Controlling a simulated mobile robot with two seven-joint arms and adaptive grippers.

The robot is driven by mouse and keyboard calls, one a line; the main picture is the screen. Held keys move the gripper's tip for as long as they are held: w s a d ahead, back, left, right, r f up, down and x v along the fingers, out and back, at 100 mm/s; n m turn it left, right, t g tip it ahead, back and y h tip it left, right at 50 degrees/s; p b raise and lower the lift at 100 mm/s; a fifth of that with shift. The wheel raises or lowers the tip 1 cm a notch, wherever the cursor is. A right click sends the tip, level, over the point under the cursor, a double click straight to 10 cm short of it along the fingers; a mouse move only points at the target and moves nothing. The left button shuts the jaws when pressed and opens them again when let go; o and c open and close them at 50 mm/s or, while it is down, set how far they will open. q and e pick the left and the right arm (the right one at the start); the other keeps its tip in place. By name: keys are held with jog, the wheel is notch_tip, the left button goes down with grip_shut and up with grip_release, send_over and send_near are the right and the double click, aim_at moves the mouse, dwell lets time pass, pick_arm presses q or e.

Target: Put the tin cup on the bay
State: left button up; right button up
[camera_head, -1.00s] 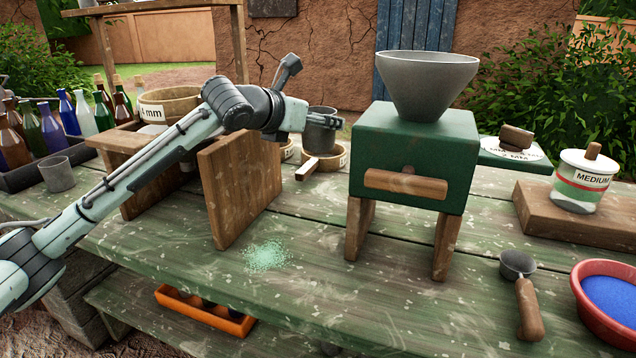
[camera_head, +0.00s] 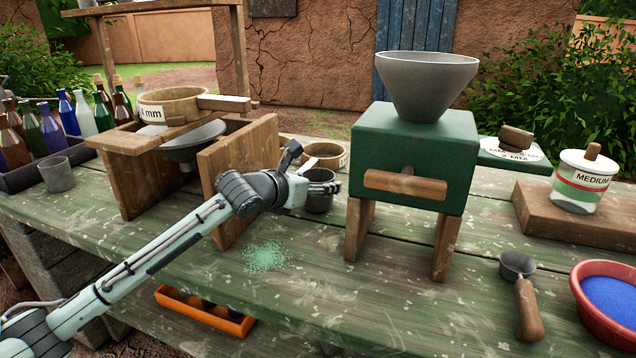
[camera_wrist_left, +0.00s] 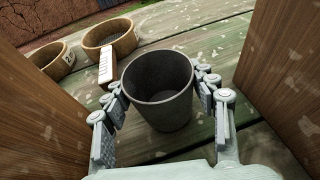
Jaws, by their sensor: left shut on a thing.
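The dark grey tin cup (camera_head: 319,204) is upright between the fingers of my left gripper (camera_head: 326,187), in the gap between the wooden stand and the green mill. In the left wrist view, the empty cup (camera_wrist_left: 158,88) has the fingers of my left gripper (camera_wrist_left: 160,100) shut on its two sides. Its base is close to the table; I cannot tell whether it touches. Nothing in view is marked as the bay; the wooden stand (camera_head: 235,165) has an open space under its sieve and funnel. My right gripper is not in view.
The green mill (camera_head: 412,150) stands just right of the cup. Sieves (camera_head: 325,155) lie behind it. Another grey cup (camera_head: 58,175) stands at the left by the bottles. Green powder (camera_head: 265,256) lies in front on the table (camera_head: 330,290). A scoop (camera_head: 525,300) and red bowl are at right.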

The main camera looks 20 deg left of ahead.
pick_arm(q)
jog(key=shift+f, duration=0.1)
jog(key=o, duration=1.3)
jog(key=shift+c, duration=0.2)
